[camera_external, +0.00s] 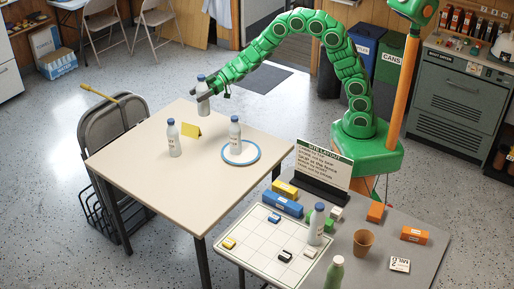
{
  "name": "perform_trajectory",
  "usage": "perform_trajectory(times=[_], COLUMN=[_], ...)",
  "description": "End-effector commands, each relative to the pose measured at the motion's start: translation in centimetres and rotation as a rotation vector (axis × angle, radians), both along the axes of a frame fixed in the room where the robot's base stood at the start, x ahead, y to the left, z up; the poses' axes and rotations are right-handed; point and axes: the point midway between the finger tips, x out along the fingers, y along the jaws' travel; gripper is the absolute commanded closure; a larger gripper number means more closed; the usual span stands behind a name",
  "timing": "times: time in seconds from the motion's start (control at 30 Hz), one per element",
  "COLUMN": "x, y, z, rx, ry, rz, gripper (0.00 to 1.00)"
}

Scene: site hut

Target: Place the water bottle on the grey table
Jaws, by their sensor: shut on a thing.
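My gripper (202,90) is at the far corner of the beige table (150,182), shut on a white water bottle (203,105) with a blue-grey cap. The bottle is upright; I cannot tell whether its base touches the tabletop. A similar bottle (174,142) stands on the beige table to the left. Another bottle (235,136) stands on a blue-rimmed round mat (241,160). The grey table (415,222) is in the front right, away from my gripper. A similar white bottle (316,229) stands on it, at the edge of a white grid sheet (262,236).
The grey table also holds a site layout sign (323,165), coloured blocks, a brown cup (363,242), a date block (399,264) and a green bottle (335,274). A yellow card (191,130) stands on the beige table. A folding chair (110,125) is at its left.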

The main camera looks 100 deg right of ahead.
Motion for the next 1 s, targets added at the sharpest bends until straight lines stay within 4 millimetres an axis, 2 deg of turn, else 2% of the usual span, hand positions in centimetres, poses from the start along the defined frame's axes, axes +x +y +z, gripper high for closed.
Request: perform_trajectory(times=[0.03,0.37,0.7,1.0], x=[0.1,1.3,1.8,1.0], y=[0.2,7.6,17.8,26.6], z=[1.0,1.0,1.3,1.5], rx=[-0.002,0.001,0.001,0.0], ry=[-0.005,-0.004,-0.004,-0.002], rz=[0.001,0.075,0.17,0.253], gripper=[0.85,0.85,0.85,0.85])
